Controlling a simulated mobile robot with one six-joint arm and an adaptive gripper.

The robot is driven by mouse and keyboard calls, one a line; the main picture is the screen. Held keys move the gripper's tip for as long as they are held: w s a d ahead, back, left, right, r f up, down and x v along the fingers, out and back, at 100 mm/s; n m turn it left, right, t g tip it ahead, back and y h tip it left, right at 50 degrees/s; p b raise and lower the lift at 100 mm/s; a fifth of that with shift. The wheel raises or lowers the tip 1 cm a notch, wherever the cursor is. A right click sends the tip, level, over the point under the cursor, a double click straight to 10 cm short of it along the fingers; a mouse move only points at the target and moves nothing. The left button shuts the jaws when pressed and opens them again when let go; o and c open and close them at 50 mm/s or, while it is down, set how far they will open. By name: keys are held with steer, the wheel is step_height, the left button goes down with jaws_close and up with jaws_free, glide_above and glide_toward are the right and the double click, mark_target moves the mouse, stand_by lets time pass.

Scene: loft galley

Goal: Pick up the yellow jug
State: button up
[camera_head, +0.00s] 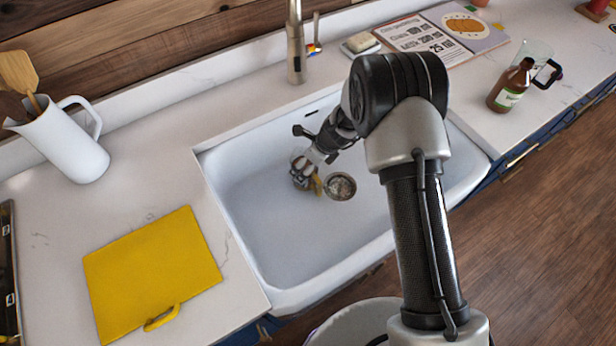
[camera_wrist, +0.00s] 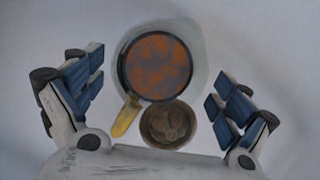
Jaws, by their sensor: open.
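The jug (camera_wrist: 158,65) stands in the sink, seen from above in the wrist view. It shows a dark round rim, an orange and grey patterned inside and a yellow handle pointing to the lower left. In the head view only bits of it show, with the yellow handle (camera_head: 317,186) beside my gripper (camera_head: 304,172), which hides most of the rest. My gripper (camera_wrist: 158,84) is open, with blue-padded fingers to the left and right of the jug. Neither finger visibly touches it in the wrist view.
The white sink (camera_head: 270,235) has walls all round. Its drain (camera_head: 340,186) lies right beside the jug. A tap (camera_head: 295,45) stands behind. A yellow board (camera_head: 150,270) and white pitcher (camera_head: 65,145) are left; a brown bottle (camera_head: 510,85) is right. The sink's front is clear.

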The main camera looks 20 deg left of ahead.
mark_target(305, 168)
steer(key=x, duration=0.1)
steer(key=b+x, duration=0.1)
steer(key=x, duration=0.1)
steer(key=b+x, duration=0.1)
steer(key=shift+s+d+f, duration=0.15)
steer(key=shift+d+f, duration=0.05)
steer(key=shift+f, duration=0.25)
steer(key=shift+r, duration=0.1)
steer(key=shift+c, duration=0.5)
steer(key=c, duration=1.6)
